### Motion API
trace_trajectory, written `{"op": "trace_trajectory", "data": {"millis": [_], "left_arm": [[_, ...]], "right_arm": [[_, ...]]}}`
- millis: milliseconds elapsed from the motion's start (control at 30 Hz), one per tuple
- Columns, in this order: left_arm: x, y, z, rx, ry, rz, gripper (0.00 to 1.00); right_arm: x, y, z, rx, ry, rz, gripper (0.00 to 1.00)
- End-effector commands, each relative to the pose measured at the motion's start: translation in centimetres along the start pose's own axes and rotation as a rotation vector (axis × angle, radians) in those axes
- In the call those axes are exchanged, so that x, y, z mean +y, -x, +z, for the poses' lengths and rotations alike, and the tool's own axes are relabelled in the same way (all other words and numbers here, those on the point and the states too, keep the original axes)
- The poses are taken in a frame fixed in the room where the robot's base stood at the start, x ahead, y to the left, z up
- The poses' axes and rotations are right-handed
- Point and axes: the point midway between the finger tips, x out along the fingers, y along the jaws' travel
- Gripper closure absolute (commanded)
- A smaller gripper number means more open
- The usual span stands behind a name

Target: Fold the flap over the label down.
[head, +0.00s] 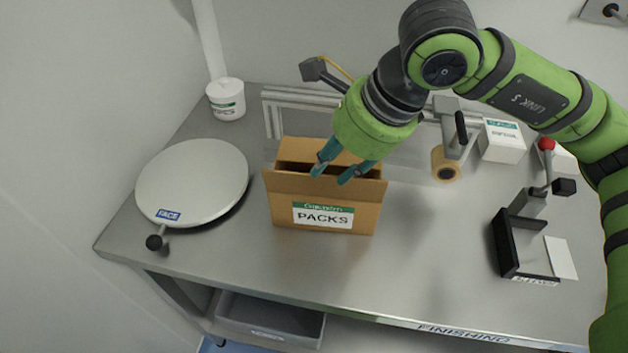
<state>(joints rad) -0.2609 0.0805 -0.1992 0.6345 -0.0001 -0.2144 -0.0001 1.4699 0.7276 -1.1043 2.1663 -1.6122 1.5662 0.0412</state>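A brown cardboard carton (282,215) stands on the steel table. Its front face carries a white and green label (322,216) reading PACKS. The flap over the label (290,185) stands up from the front top edge. Behind it the carton's dark opening shows in part. My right gripper (332,175) comes down from the upper right, with its two teal fingers apart and nothing between them. The fingertips are over the carton's top, close to the flap's upper edge; I cannot tell whether they touch it. My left gripper is not in view.
A round turntable (192,180) stands left of the carton, with a white tub (226,99) behind it. A tape roll (446,164), a white box (502,141) and a black-framed fixture (505,243) are to the right. The table front (400,280) is clear.

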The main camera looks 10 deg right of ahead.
Motion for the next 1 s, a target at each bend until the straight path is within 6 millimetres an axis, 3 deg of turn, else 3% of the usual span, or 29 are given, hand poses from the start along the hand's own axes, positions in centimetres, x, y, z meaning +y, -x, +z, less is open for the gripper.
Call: {"op": "trace_trajectory", "data": {"millis": [200, 300, 433, 600, 733, 933, 1000], "left_arm": [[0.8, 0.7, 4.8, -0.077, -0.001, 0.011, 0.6], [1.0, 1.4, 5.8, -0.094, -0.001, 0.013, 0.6], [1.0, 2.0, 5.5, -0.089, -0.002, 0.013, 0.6], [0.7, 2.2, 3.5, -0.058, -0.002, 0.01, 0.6], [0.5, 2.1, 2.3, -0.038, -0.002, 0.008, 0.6], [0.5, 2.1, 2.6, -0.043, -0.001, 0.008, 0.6], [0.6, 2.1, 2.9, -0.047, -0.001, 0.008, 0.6]], "right_arm": [[0.1, -1.6, -0.1, 0.001, -0.001, 0.004, 0.67], [0.1, -3.1, 0.0, 0.001, 0.0, 0.005, 0.67], [0.2, -5.1, -0.1, 0.001, 0.001, 0.006, 0.67], [0.1, -6.9, -0.1, -0.001, 0.0, 0.003, 0.67], [0.1, -7.4, -0.1, -0.002, 0.001, 0.002, 0.67], [0.1, -7.4, -0.1, -0.002, 0.001, 0.002, 0.67], [0.1, -7.4, -0.1, -0.002, 0.001, 0.002, 0.95]]}}
